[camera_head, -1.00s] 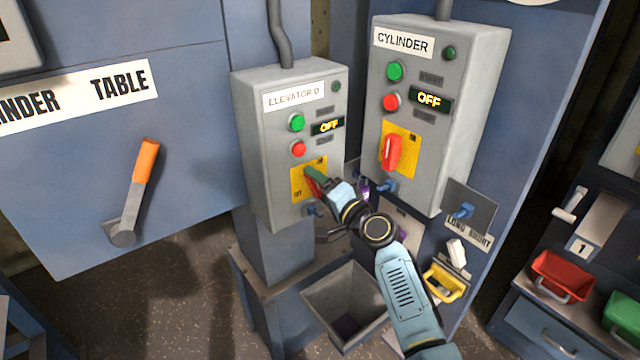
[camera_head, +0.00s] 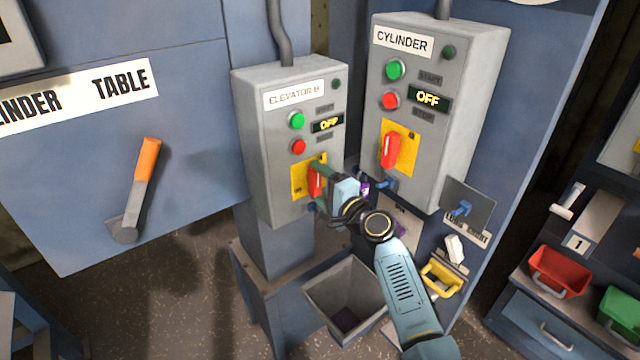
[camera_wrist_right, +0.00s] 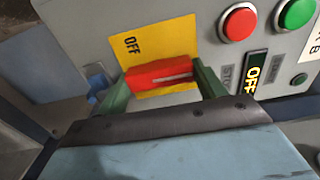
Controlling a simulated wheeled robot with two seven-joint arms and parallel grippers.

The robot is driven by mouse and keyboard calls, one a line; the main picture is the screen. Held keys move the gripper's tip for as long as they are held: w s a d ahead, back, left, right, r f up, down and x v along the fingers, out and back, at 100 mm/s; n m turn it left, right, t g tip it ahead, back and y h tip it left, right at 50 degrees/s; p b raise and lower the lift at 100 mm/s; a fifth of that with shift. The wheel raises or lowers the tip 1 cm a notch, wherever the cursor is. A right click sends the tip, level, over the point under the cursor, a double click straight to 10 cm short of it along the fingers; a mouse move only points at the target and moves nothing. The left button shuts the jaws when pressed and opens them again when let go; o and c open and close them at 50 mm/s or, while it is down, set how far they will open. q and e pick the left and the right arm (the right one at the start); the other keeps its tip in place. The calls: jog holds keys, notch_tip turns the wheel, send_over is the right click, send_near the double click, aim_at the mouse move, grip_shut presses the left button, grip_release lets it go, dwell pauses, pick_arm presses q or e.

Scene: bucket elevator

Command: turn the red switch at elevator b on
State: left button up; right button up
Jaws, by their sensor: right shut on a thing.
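The Elevator B box (camera_head: 270,190) is grey, with a green button, a red button and a small display reading OFF. Its red switch (camera_head: 315,180) sits on a yellow plate low on the front. My right gripper (camera_head: 318,182) is at the switch. In the right wrist view, the green fingers of the right gripper (camera_wrist_right: 160,82) are on both sides of the red switch (camera_wrist_right: 160,73) and shut on it. The word OFF shows on the yellow plate (camera_wrist_right: 160,40) beside it. My left gripper is not in view.
The Cylinder box (camera_head: 465,130), with a similar red switch (camera_head: 390,152), stands close on the right and also reads OFF. An orange-handled lever (camera_head: 145,165) is on the left panel. An open grey bin (camera_head: 345,290) is below. Red (camera_head: 560,272) and green bins stand far right.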

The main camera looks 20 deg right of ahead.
jog(key=o, duration=1)
jog(key=v, duration=1.3)
jog(key=shift+s, duration=0.2)
